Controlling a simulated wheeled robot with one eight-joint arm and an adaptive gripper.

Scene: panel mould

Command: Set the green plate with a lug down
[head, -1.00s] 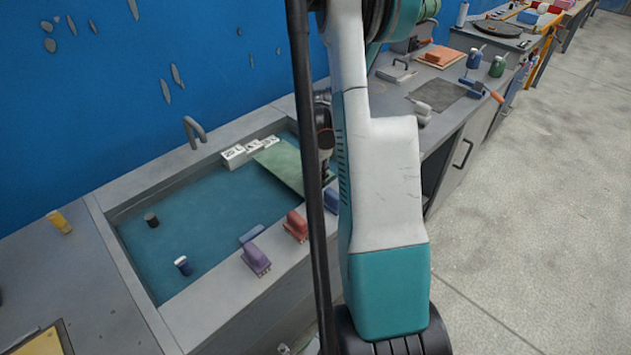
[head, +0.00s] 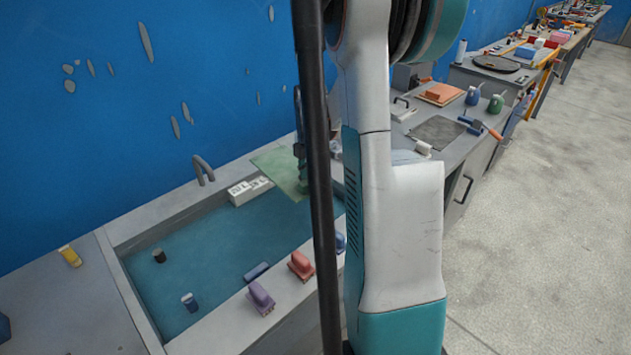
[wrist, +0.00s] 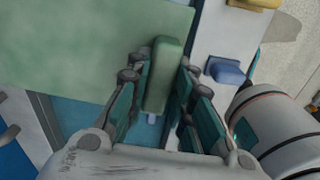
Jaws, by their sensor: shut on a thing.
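The green plate (head: 275,169) is a flat pale-green sheet held up over the far right part of the sink basin. In the wrist view the plate (wrist: 85,45) fills the upper left. Its raised green lug (wrist: 164,73) stands between the two fingers of my gripper (wrist: 160,90), which are shut on it. In the head view my gripper (head: 300,160) is partly hidden behind a dark post and my arm. The plate's right end is also hidden there.
The blue-green sink basin (head: 215,245) has a tap (head: 203,170) behind it and white lettered blocks (head: 250,189) at its back edge. Red (head: 301,266) and purple (head: 260,298) handled blocks stand on the front rim. A dark cup (head: 159,256) and a blue-white one (head: 189,302) are in the basin.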

